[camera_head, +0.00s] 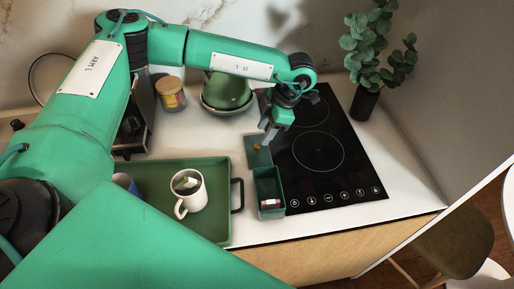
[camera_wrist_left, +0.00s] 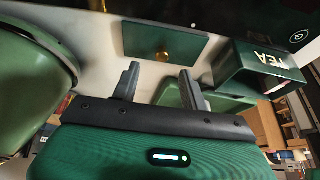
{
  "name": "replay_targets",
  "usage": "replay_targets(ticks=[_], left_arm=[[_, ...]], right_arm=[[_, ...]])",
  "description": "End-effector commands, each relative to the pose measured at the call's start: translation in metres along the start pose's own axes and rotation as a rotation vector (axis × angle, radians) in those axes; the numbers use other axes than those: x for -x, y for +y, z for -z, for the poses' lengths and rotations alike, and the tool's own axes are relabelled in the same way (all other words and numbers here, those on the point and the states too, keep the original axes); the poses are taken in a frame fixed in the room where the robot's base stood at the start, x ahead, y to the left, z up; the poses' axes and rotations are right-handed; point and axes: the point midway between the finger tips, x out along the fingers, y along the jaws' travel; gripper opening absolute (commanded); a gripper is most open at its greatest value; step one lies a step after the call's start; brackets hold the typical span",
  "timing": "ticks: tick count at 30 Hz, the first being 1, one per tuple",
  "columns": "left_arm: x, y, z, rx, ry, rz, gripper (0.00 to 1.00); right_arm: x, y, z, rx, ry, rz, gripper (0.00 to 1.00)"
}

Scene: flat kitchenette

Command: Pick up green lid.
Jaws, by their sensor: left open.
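The green lid (camera_head: 255,158) is a flat dark green square with a small gold knob. It lies on the white counter just behind the open green box (camera_head: 270,212), beside the cooktop's left edge. In the left wrist view the lid (camera_wrist_left: 140,41) lies beyond my fingertips, its knob near the middle. The box, marked TEA, also shows there (camera_wrist_left: 235,66), to the right of the lid. My left gripper (camera_head: 268,134) hangs over the lid area, its fingers open and empty in the left wrist view (camera_wrist_left: 158,75). My right gripper is not seen.
A green tray (camera_head: 221,173) with a white mug (camera_head: 192,201) stands left of the box. A green pot (camera_head: 228,90) and a jar (camera_head: 170,94) stand behind. The black cooktop (camera_head: 345,180) lies to the right, with a potted plant (camera_head: 364,103) at its back.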

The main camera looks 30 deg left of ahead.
Motion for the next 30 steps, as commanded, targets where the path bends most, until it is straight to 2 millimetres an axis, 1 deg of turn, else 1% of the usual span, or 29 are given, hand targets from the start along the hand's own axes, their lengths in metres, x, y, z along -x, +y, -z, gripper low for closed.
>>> replay_targets(ticks=[5,9,13,16,21,22,28,29,30], left_arm=[[-0.013,-0.002,0.001,-0.001,0.003,0.001,0.45],[-0.033,-0.004,0.000,-0.001,0.003,0.001,0.45],[-0.049,-0.003,-0.001,0.000,0.002,0.001,0.45],[-0.054,-0.003,-0.002,0.000,0.000,0.000,0.45],[-0.054,-0.003,-0.002,0.000,0.000,0.000,0.45],[-0.054,-0.003,-0.002,0.000,0.000,0.000,0.43],[-0.054,-0.003,-0.002,0.000,0.000,0.000,0.03],[-0.054,-0.003,-0.002,0.000,0.000,0.000,0.00],[-0.054,-0.003,-0.002,0.000,0.000,0.000,0.00]], right_arm=[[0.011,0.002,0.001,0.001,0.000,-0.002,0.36],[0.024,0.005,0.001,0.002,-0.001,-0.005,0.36],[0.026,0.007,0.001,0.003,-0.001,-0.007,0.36],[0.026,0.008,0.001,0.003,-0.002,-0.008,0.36],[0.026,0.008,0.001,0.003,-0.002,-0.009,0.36],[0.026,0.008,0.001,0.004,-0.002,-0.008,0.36],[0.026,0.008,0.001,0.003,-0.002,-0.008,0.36],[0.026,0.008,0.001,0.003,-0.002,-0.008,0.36],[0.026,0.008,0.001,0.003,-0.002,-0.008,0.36]])
